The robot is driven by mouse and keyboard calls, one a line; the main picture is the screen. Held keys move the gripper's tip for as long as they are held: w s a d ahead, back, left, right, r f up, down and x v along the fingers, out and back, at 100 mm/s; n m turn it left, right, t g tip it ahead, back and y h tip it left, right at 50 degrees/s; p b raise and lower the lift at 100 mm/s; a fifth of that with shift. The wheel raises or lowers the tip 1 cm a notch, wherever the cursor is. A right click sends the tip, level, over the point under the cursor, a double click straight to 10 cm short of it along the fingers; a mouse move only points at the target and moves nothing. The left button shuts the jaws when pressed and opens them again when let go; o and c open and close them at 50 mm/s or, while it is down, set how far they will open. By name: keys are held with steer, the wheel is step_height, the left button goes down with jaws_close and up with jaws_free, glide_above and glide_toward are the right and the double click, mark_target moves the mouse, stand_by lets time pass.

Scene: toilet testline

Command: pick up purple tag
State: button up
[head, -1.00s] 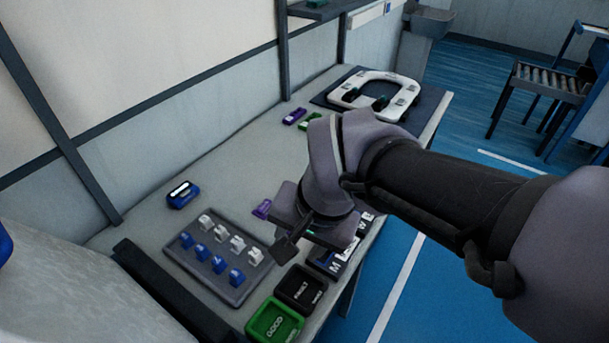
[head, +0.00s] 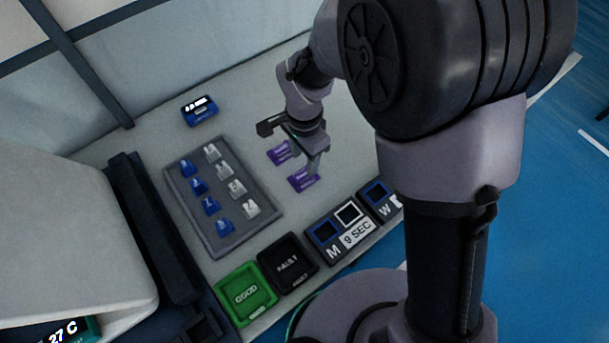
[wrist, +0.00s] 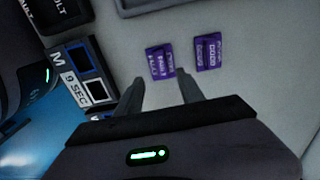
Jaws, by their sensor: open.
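Two small purple tags with white lettering lie flat on the grey table. One tag (head: 303,181) is nearer the table's front edge, and it also shows in the wrist view (wrist: 160,61). The other tag (head: 280,153) lies beside it toward the wall, and in the wrist view it is on the right (wrist: 208,51). My gripper (wrist: 160,76) is open and empty, pointing down above the tags. In the wrist view its fingertips straddle the lower end of the left tag. Whether they touch it I cannot tell. My arm hides part of the table in the head view.
A grey tray (head: 226,232) with blue and white pieces lies left of the tags. A green GOOD bin (head: 247,293), a black FAULT bin (head: 289,264) and the 9 SEC holder (head: 356,235) line the front edge. A blue device (head: 199,111) sits near the wall.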

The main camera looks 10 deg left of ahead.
mark_target(304, 174)
step_height(304, 174, down, 8)
steer(key=b, duration=0.3)
steer(key=shift+w+a+r, duration=0.1)
steer(key=shift+r, duration=0.25)
jaws_close()
